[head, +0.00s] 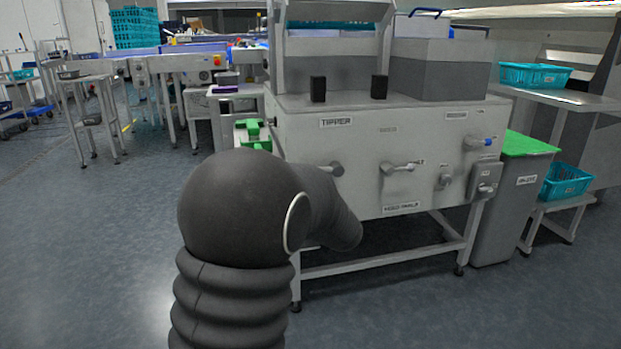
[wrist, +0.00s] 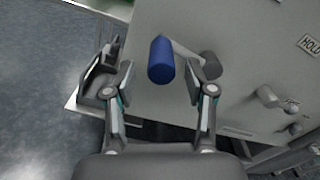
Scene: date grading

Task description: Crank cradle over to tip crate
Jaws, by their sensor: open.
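The tipper machine (head: 350,130) stands ahead, with a "TIPPER" label on its grey front panel. In the wrist view a blue cylindrical crank grip (wrist: 161,60) sticks out from an arm that runs to a grey hub (wrist: 207,66). In the head view a short crank rod and hub (head: 335,169) show just past my arm; the grip is hidden there. My gripper (wrist: 157,80) is open, its fingers on either side of the near end of the blue grip, with gaps visible. My arm hides the gripper in the head view. I cannot make out a crate in the cradle.
Right of the crank are a lever (head: 400,168), a blue knob (head: 488,142) and a switch box (head: 485,181). A green-lidded bin (head: 518,190) and teal baskets (head: 566,182) stand at the right. Two black blocks stand on the machine top.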

